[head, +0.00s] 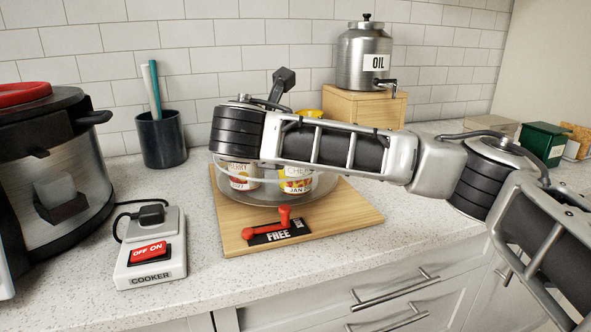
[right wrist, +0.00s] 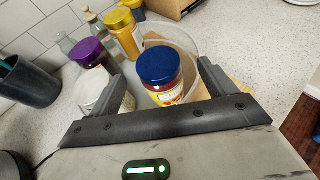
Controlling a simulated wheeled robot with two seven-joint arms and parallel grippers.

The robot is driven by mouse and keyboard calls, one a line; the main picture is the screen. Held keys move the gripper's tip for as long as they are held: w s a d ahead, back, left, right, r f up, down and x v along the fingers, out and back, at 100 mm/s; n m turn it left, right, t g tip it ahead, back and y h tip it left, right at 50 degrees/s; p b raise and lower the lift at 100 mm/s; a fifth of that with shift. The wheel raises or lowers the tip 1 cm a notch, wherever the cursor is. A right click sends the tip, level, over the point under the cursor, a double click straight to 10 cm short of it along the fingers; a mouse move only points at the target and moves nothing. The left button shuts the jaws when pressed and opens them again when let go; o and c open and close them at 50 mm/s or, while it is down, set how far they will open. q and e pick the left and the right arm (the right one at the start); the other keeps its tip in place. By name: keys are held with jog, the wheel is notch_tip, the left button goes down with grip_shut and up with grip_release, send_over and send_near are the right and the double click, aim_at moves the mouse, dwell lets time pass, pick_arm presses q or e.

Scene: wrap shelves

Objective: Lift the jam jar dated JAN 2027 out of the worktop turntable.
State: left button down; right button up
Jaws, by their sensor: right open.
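The turntable (head: 340,188) is a round tray with a clear rim on a wooden board. In the head view, a left jar (head: 241,178) reads "ERRY" and "27", and a right jar (head: 296,182) reads "CHER" and "JAN"; my right arm hides their lids and the rest of the dates. In the right wrist view, a blue-lidded jar (right wrist: 163,68) with a yellow and red label stands between the spread fingers of my right gripper (right wrist: 162,74), which is open and empty. A white-lidded jar (right wrist: 96,90) is beside the left finger. My left gripper is out of view.
A red lever (head: 270,226) by the word FREE is on the board's front. A cooker (head: 55,160) and switch box (head: 150,255) stand left; an oil can (head: 364,58) stands behind.

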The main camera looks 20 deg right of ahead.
jog(key=x, duration=0.5)
jog(key=shift+w+a+f, duration=0.1)
jog(key=shift+w+f, duration=0.1)
jog(key=c, duration=1.4)
jog(key=shift+r, duration=0.1)
grip_shut()
